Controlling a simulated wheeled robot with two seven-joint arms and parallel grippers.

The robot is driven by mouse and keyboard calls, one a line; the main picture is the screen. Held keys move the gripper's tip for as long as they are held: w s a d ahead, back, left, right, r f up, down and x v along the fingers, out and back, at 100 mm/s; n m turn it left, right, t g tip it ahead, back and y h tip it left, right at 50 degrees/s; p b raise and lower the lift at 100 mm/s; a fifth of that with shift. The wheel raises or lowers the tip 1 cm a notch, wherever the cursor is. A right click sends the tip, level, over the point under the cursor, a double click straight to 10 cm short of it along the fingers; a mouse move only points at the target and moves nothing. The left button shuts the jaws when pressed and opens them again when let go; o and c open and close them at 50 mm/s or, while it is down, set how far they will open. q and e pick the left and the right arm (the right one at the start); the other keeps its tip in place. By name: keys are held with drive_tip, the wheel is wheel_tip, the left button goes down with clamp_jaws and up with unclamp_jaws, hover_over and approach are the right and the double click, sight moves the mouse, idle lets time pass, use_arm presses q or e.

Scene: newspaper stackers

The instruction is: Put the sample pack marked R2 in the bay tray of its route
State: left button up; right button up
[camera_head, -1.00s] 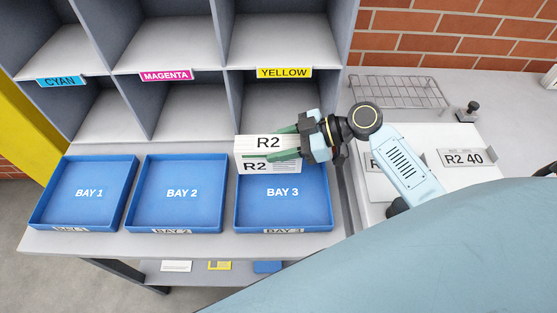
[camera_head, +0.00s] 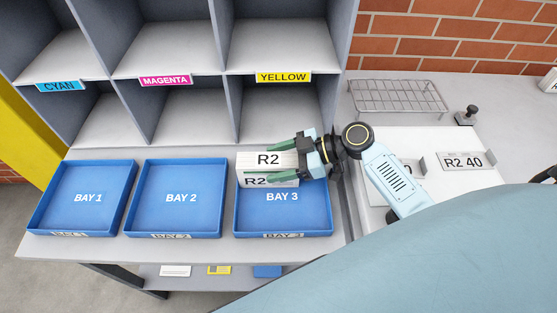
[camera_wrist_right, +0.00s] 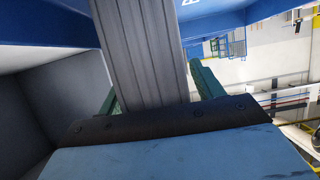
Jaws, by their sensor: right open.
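The sample pack marked R2 (camera_head: 267,162) is a white block with R2 on its top and front. It sits in the back part of the blue BAY 3 tray (camera_head: 283,225). My right gripper (camera_head: 283,162) is open around the pack, its green fingers on either side. In the right wrist view the pack's grey layered side (camera_wrist_right: 140,50) stands between the two green fingers, with gaps beside it. The BAY 2 tray (camera_head: 180,234) and BAY 1 tray (camera_head: 80,234) are empty. My left gripper is not in view.
Grey shelves with CYAN, MAGENTA and YELLOW labels (camera_head: 283,77) rise behind the trays. A wire rack (camera_head: 398,97) and a plate marked R2 40 (camera_head: 463,161) are at the right. Under the table are a few flat items (camera_head: 219,269).

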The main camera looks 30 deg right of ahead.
drive_tip(key=b+v, duration=0.1)
drive_tip(key=v, duration=1.1)
drive_tip(key=shift+b, duration=0.3)
